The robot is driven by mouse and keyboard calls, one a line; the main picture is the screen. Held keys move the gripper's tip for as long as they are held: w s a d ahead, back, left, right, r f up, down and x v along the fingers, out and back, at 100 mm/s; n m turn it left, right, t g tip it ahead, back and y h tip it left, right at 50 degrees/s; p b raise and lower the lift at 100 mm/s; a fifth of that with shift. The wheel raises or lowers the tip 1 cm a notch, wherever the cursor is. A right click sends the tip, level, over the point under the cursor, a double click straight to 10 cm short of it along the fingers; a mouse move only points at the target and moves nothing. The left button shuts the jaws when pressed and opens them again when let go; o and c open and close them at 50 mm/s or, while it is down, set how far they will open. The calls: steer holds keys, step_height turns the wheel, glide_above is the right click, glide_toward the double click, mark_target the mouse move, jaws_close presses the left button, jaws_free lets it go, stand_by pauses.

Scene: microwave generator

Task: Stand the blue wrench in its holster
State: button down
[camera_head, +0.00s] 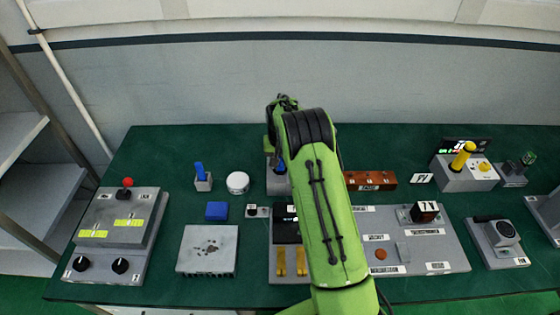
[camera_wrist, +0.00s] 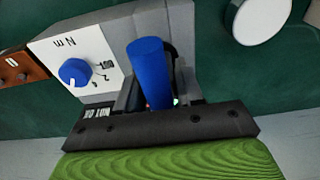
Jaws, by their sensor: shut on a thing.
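In the wrist view a blue cylindrical handle (camera_wrist: 148,66), apparently the wrench's, stands between the dark fingers of my gripper (camera_wrist: 155,92), which is shut on it. The handle's lower end is hidden by the gripper. It is at a grey tester box (camera_wrist: 165,22) with a white panel, a blue knob (camera_wrist: 75,72) and a "N m" label; I cannot tell whether they touch. In the head view my arm hides most of this box (camera_head: 276,186) and the gripper's fingers. A small grey holder (camera_head: 203,185) with a blue upright piece (camera_head: 199,169) stands to the left.
A white round disc (camera_head: 237,182) lies between the holder and the tester box. A blue block (camera_head: 216,211) and a grey finned plate (camera_head: 208,250) are in front. A brown block (camera_head: 370,180) is to the right. Green table (camera_head: 150,160) is bare at the back left.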

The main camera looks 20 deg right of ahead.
steer(key=shift+f, duration=0.15)
steer(key=c, duration=0.6)
jaws_free()
steer(key=shift+c, duration=0.2)
step_height(320, 180, up, 15)
steer(key=s, duration=0.2)
steer(key=s+a+r+n+t, duration=0.1)
steer(key=s+a+r, duration=0.4)
steer(key=s+r, duration=0.3)
steer(key=s+a+r+n+t, duration=0.1)
steer(key=s+a, duration=0.2)
steer(key=s, duration=1)
steer(key=s+a+r+n+t, duration=0.1)
steer(key=s+a+n+t, duration=0.1)
steer(key=s, duration=1.1)
steer(key=shift+s+a+n+y, duration=0.25)
steer(key=shift+a+n+y, duration=0.05)
steer(key=shift+a, duration=0.25)
